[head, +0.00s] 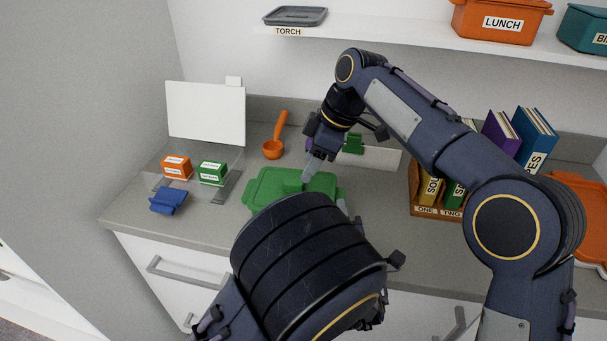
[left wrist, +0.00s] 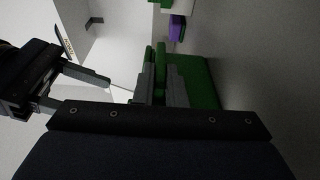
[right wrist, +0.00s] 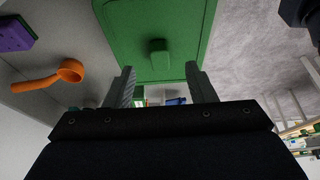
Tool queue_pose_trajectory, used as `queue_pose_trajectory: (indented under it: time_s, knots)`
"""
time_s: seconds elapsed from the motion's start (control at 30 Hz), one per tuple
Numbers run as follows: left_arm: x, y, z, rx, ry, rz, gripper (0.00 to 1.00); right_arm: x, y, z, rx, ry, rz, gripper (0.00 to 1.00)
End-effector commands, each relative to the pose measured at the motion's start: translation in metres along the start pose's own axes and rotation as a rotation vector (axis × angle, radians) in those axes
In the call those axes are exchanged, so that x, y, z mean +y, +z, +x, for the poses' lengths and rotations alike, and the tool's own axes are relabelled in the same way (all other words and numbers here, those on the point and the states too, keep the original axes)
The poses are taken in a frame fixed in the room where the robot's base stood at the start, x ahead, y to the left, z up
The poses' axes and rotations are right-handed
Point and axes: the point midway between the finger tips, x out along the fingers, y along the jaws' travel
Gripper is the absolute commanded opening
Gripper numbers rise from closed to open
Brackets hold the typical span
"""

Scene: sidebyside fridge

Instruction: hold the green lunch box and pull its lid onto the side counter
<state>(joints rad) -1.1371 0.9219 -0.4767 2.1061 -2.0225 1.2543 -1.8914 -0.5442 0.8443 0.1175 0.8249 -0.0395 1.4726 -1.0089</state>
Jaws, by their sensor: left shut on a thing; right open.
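The green lunch box (head: 262,184) sits on the counter, partly hidden by my left arm in the head view. Its lid (right wrist: 185,18) is on top, with a small raised green knob (right wrist: 158,52). My left gripper (left wrist: 162,72) is shut on a green part at the box's side; in the head view it is mostly hidden behind my own arm. My right gripper (right wrist: 162,78) is open above the lid, pointing down, with the knob ahead between its fingers in the right wrist view. Whether a finger touches the knob cannot be told.
An orange scoop (head: 273,149) lies behind the box. Orange (head: 176,166) and green (head: 212,172) labelled boxes and a blue item (head: 169,200) are at left. A book rack (head: 424,211) stands right. The shelf (head: 400,36) overhead holds a grey tray (head: 295,15) and LUNCH bin (head: 500,18).

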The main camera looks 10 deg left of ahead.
Motion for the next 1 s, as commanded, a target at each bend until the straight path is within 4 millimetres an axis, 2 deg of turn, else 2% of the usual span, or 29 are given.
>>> queue_pose_trajectory:
  time_s: [0.1,0.3,0.47,0.7,0.77,1.0]
  knots:
    - [-0.004,-0.001,-0.001,0.0,-0.011,0.004,0.0,0.0,0.001,0.023,-0.002,-0.002,0.0,0.5]
    - [-0.004,-0.001,-0.001,0.0,-0.012,0.004,0.0,0.0,0.0,0.047,-0.001,0.0,0.001,0.5]
    - [-0.005,-0.001,-0.001,0.0,-0.012,0.004,0.0,0.0,0.0,0.054,0.0,0.0,0.001,0.5]
    - [-0.005,-0.001,-0.001,0.0,-0.012,0.005,0.0,0.0,0.0,0.055,0.001,0.001,0.001,0.5]
    - [-0.005,-0.001,-0.001,0.0,-0.012,0.005,0.0,0.0,0.0,0.055,0.001,0.001,0.001,0.45]
    - [-0.005,-0.001,-0.001,0.0,-0.012,0.005,0.0,0.0,0.0,0.055,0.001,0.001,0.001,0.14]
